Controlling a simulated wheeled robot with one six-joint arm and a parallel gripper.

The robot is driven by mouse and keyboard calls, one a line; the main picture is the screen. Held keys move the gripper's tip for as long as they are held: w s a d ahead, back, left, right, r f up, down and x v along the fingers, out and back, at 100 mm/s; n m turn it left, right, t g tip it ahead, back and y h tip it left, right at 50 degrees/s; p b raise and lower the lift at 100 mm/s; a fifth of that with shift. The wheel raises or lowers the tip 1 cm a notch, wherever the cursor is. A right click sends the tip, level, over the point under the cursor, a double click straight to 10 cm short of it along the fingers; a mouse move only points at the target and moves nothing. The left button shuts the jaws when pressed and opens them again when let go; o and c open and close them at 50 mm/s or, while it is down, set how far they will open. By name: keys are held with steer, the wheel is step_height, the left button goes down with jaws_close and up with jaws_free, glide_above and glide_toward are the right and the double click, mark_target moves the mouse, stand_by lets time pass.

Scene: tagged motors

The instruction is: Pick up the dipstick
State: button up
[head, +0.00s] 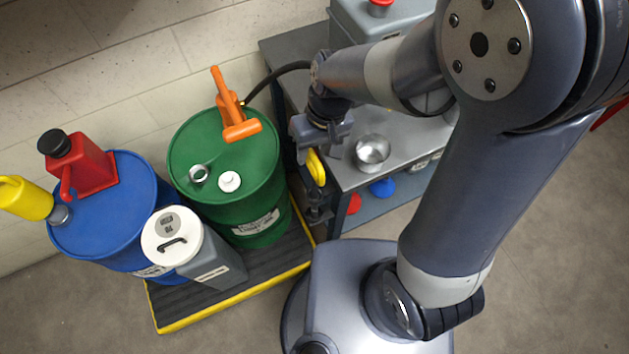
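A small yellow piece (317,167), which looks like the handle of the dipstick, shows at the left edge of the grey bench, right of the green drum. No long rod is clearly visible, so I cannot be sure of it. My gripper (317,190) hangs pointing down right at this yellow piece, with dark finger parts above and below it. The arm and gripper hide part of this spot. Whether the fingers are closed on the yellow piece or apart around it cannot be told.
A green drum (245,180) with an orange pump (236,130) and a blue drum (110,215) with a red can (92,165) stand on a yellow-edged pallet (235,296). A grey container (215,262) stands in front. The bench (345,175) holds a metal bowl (372,153).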

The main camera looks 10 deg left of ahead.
steer(key=shift+s+a+f, duration=0.15)
steer(key=shift+f, duration=0.7)
jaws_close()
